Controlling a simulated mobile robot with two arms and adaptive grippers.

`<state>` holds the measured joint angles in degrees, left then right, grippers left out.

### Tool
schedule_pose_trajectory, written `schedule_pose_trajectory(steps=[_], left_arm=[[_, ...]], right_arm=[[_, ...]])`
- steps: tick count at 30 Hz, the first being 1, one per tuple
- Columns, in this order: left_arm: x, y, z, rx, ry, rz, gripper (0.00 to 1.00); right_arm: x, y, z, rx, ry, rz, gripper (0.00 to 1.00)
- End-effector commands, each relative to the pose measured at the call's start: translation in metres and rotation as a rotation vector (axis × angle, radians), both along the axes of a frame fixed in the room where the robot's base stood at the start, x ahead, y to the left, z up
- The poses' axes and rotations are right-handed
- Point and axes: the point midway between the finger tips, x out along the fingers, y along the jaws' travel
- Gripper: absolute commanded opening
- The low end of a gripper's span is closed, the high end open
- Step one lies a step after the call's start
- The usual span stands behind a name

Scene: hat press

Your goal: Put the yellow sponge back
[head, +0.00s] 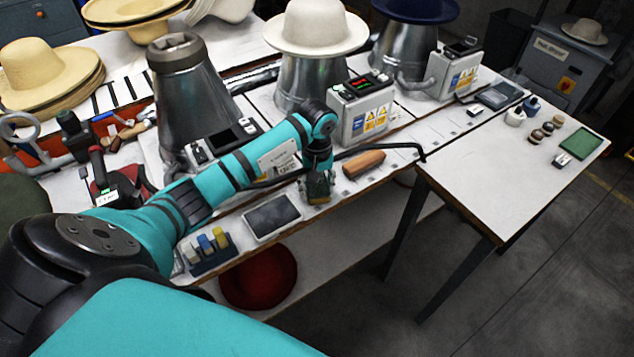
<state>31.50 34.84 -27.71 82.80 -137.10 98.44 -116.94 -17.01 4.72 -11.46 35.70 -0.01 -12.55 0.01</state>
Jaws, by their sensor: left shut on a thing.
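My left arm reaches in from the left over the white table, and my left gripper (318,186) points down near the table's front edge. It is shut on a small block, dark greenish with a brownish tint; the fingers hide most of it, and I cannot tell whether it is the yellow sponge. A blue holder (214,262) stands at the front left with small upright blocks, pale and yellow (204,243). My right gripper is not in view.
A dark tablet (271,217) lies between holder and gripper. A wooden brush-like piece (363,164) and a black hose are to the gripper's right. Metal hat presses (190,95) and control boxes (360,108) stand behind. The right side table (510,190) has free room at its front.

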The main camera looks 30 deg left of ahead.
Motion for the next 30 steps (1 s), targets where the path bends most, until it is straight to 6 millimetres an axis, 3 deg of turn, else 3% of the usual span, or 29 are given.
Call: schedule_pose_trajectory(steps=[8, 9, 14, 25, 30], left_arm=[[0.0, 0.0, -0.004, 0.002, -0.001, 0.0, 0.25], [0.0, 0.0, -0.003, 0.001, -0.001, 0.001, 0.53], [0.0, 0.0, -0.003, 0.001, -0.001, 0.001, 0.73], [0.001, 0.0, 0.004, 0.0, -0.003, 0.0, 0.73], [0.002, 0.001, 0.031, 0.004, -0.008, -0.001, 0.73]], right_arm=[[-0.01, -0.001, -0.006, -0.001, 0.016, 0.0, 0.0], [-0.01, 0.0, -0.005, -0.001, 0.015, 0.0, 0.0], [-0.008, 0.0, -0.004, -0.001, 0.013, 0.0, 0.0], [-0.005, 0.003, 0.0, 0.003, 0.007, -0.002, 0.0], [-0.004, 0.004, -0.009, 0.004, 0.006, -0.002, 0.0]])
